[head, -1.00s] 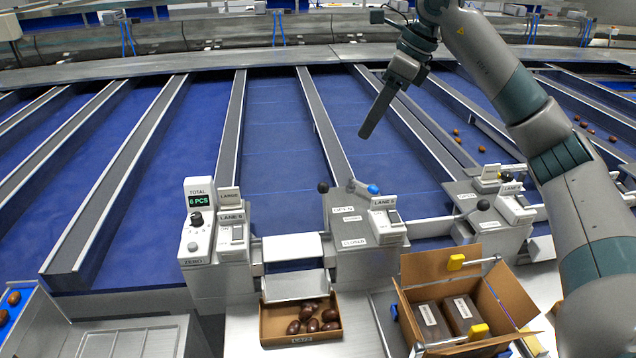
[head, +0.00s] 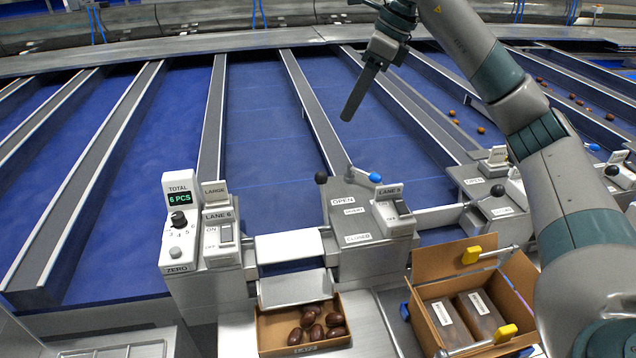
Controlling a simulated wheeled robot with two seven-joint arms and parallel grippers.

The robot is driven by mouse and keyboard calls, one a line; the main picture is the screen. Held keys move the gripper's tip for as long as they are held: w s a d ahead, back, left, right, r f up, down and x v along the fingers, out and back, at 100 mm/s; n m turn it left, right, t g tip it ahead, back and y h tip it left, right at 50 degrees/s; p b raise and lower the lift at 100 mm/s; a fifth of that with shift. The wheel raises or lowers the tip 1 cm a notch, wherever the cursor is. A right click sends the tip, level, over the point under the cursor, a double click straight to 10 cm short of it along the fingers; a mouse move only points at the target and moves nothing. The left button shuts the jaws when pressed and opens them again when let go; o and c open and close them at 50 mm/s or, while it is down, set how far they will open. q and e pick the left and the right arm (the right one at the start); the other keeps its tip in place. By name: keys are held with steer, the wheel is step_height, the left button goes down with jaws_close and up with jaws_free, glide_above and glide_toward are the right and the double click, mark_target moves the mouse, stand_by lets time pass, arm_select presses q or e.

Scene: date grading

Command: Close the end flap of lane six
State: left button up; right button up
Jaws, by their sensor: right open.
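The lane six panel (head: 219,237) stands left of a metal chute. A pale plate (head: 290,246) spans the outlet between that panel and the lever housing (head: 365,258). A tilted metal plate (head: 293,288) hangs below it, over a box of dates. The housing bears OPEN and CLOSED labels. A black knob (head: 321,177) sits at its upper left, by the OPEN end. A blue-tipped lever (head: 375,177) is at its top. My right gripper (head: 350,108) is open and empty, hanging above the blue lanes, beyond the housing and apart from it. My left gripper is out of view.
A small carton (head: 304,350) holds several dark dates below the chute. A larger open carton (head: 417,320) with packs and yellow clips stands to its right. A counter (head: 177,199) reads 6 PCS. Metal dividers separate the blue lanes.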

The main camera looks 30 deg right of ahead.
mark_target(323, 173)
steer(key=f+b, duration=0.2)
steer(key=f, duration=0.1)
steer(key=f+b, duration=0.2)
steer(key=shift+w, duration=0.3)
steer(key=shift+f, duration=0.15)
steer(key=p+x, duration=0.5)
steer(key=x, duration=1)
steer(key=shift+w+a+f, duration=0.1)
steer(key=shift+a+f, duration=0.1)
steer(key=shift+f, duration=0.1)
steer(key=shift+p+x, duration=0.4)
steer(key=shift+x, duration=0.35)
steer(key=shift+d, duration=0.1)
jaws_close()
